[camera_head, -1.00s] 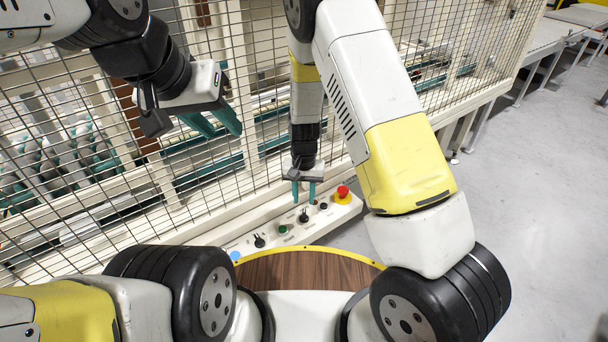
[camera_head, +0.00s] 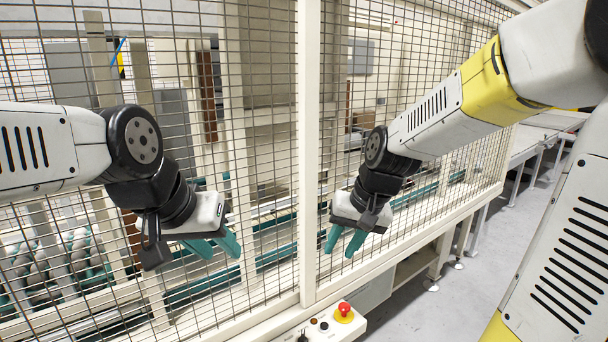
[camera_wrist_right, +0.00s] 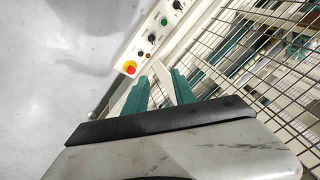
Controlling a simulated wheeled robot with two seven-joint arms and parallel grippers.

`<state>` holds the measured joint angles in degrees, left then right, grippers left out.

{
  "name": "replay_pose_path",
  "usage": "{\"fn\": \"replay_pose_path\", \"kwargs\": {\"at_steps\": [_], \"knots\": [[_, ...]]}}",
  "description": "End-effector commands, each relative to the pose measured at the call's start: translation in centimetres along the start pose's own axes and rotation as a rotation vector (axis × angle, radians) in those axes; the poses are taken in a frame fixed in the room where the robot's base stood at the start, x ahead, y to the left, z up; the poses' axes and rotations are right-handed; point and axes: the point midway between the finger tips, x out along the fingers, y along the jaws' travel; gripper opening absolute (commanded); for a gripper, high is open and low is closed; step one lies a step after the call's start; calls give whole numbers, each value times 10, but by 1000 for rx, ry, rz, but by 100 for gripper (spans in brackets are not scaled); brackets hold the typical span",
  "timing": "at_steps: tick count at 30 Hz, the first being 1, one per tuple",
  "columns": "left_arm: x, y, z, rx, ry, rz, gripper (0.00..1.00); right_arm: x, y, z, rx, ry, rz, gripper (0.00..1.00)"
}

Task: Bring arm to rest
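My left gripper (camera_head: 216,246) is at the left in the head view, in front of the mesh fence. Its two teal fingers stand apart with nothing between them. My right gripper (camera_head: 344,241) is right of the middle, raised in front of the fence with its teal fingers pointing down. The fingers are apart and empty. In the right wrist view my right gripper (camera_wrist_right: 156,88) also shows its two fingers with a gap between them. No held object shows in either view.
A wire mesh fence (camera_head: 268,170) with a cream post (camera_head: 309,150) stands close in front of both grippers. A control panel with a red button (camera_head: 344,309) is below; it also shows in the right wrist view (camera_wrist_right: 130,68). Grey floor (camera_head: 450,300) is clear at the right.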

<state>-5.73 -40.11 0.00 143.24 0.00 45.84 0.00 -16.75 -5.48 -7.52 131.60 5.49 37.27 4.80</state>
Motion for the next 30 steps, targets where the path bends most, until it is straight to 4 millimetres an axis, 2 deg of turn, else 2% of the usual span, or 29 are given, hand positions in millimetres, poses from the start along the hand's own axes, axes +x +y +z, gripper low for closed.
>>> {"fn": "replay_pose_path", "kwargs": {"at_steps": [1, 6, 12, 18, 30], "knots": [[0, 0, 0, 0, 0, 0, 36, -22, 4, 7, -9, 38, -5, 32], [0, 0, 0, 0, 0, 0, 36, -75, 18, 39, -56, 136, 7, 32], [0, 0, 0, 0, 0, 0, 36, -110, 31, 75, -97, 224, 48, 32], [0, 0, 0, 0, 0, 0, 36, -121, 36, 90, -115, 257, 74, 32], [0, 0, 0, 0, 0, 0, 36, -121, 36, 90, -115, 259, 74, 32]]}}
